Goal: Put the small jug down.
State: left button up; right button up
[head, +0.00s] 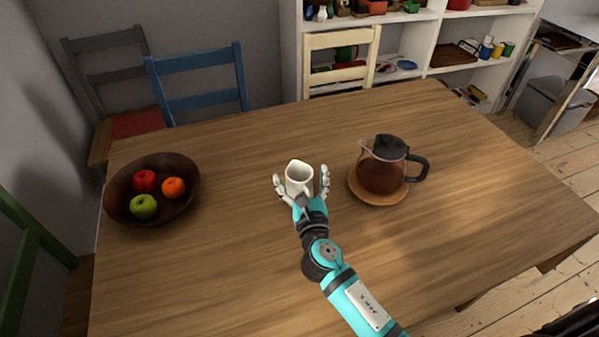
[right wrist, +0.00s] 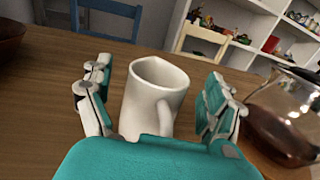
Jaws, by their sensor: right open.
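The small jug (head: 298,176) is white and stands upright on the wooden table (head: 240,260), near its middle. My right gripper (head: 301,184) is open, with one finger on each side of the jug. In the right wrist view the jug (right wrist: 152,95) stands between the spread fingers of the gripper (right wrist: 158,108), with gaps on both sides. Its handle faces the palm, and its lower part is hidden behind the palm. My left gripper is not in view.
A coffee pot (head: 380,173) with dark liquid stands on a round wooden coaster (head: 370,199), right of the jug. A dark bowl (head: 117,205) with two apples and an orange is at the left. Chairs stand behind the table. The table's front middle is clear.

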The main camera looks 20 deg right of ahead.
jog(key=s, duration=0.6)
jog(key=s+a+b, duration=0.1)
jog(key=s, duration=0.3)
jog(key=shift+a, duration=0.1)
